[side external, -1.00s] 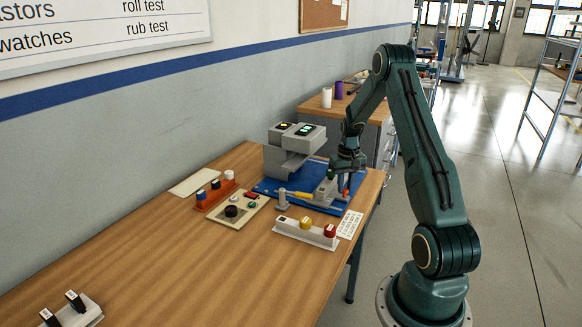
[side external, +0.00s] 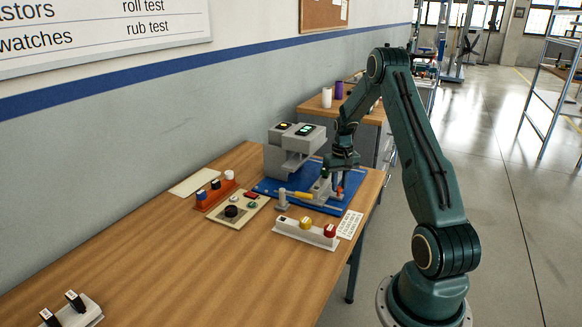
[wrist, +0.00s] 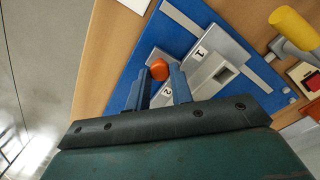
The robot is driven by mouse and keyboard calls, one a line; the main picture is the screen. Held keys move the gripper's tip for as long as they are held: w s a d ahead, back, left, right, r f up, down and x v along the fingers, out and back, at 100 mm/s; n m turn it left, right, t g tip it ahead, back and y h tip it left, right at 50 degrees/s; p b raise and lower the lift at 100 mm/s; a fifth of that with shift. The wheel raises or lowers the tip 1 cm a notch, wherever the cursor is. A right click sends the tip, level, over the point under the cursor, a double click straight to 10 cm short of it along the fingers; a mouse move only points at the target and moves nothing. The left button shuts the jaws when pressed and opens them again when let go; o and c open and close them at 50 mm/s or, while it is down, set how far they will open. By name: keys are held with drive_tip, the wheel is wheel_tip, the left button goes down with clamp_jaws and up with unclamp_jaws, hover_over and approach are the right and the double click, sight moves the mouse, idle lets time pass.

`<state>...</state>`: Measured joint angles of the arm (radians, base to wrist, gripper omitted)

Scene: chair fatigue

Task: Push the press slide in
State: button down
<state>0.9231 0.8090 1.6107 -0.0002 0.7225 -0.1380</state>
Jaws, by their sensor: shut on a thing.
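The press is a grey block (side external: 284,158) on a blue base plate (side external: 262,188), with small lit displays on top. The grey slide (side external: 320,188) lies on the plate to the right of the press; in the wrist view its grey parts (wrist: 208,72) carry the labels 1 and 2. An orange knob (wrist: 159,70) stands at the slide's end. My gripper (wrist: 160,84) has its two blue fingers on either side of this knob and is shut on it. In the side view my gripper (side external: 338,178) is low over the plate's right part, partly hiding the slide.
A yellow-tipped handle (side external: 303,195) lies left of the slide. A control panel with a black knob (side external: 232,210), an orange rack (side external: 215,190) and a grey rack (side external: 305,231) stand nearby.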

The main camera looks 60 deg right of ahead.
sight(318, 181)
drive_tip(key=shift+w+d, duration=0.1)
drive_tip(key=shift+w, duration=3.55)
drive_tip(key=c, duration=2.2)
unclamp_jaws()
drive_tip(key=shift+w+r, duration=0.1)
drive_tip(key=shift+w, duration=0.2)
drive_tip(key=c, duration=2.2)
unclamp_jaws()
drive_tip(key=shift+w, duration=0.45)
drive_tip(key=shift+w+a, duration=0.25)
drive_tip(key=shift+w, duration=0.05)
drive_tip(key=c, duration=1.2)
unclamp_jaws()
drive_tip(key=shift+o, duration=0.2)
drive_tip(key=shift+s+d+r, duration=0.1)
drive_tip(key=shift+d+r, duration=0.05)
drive_tip(key=shift+r, duration=0.55)
drive_tip(key=r, duration=0.3)
drive_tip(key=s+r, duration=0.1)
drive_tip(key=r, duration=0.2)
drive_tip(key=shift+s+d+r, duration=0.1)
drive_tip(key=shift+r, duration=0.05)
drive_tip(key=shift+s+r, duration=0.15)
drive_tip(key=shift+s, duration=0.1)
